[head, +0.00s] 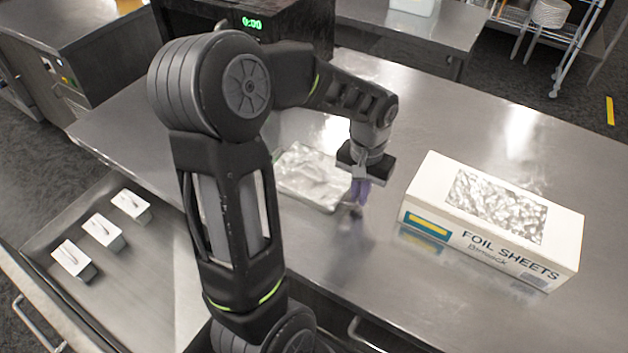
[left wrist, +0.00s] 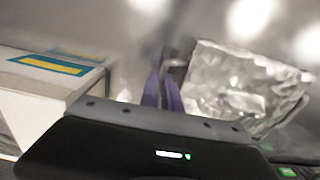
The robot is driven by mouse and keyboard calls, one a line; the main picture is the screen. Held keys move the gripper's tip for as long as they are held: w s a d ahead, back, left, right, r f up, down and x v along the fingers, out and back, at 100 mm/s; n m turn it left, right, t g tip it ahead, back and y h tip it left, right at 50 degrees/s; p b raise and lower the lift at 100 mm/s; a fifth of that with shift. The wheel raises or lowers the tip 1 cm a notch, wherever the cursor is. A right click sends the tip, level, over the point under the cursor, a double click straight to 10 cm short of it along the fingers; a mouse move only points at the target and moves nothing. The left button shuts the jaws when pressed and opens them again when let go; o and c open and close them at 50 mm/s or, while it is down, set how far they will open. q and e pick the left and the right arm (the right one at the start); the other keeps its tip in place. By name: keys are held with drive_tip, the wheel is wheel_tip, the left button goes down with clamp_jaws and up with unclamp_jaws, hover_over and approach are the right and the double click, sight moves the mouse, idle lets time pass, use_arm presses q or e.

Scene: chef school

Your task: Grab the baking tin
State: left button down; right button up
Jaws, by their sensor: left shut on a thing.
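The baking tin (head: 312,178) is a silvery, shallow rectangular tray with a crinkled, foil-like surface. It is on the steel counter in the middle of the head view, partly behind my left arm. In the left wrist view the tin (left wrist: 240,85) is to the right of the fingers. My left gripper (head: 357,198) points down at the tin's right end, its purple fingers shut on the tin's edge there. The fingers (left wrist: 162,92) also show close together in the left wrist view. I cannot tell whether the tin is lifted. My right gripper is not in view.
A white foil sheets box (head: 490,222) stands on the counter (head: 490,125) just right of the gripper. A black appliance with a green display (head: 252,23) stands behind my arm.

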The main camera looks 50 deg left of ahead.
use_arm(q)
drive_tip(key=shift+r, duration=0.1)
idle(0.8)
wheel_tip(320, 180, up, 10)
drive_tip(key=shift+f+b, duration=0.1)
drive_tip(key=shift+b, duration=0.45)
idle(0.5)
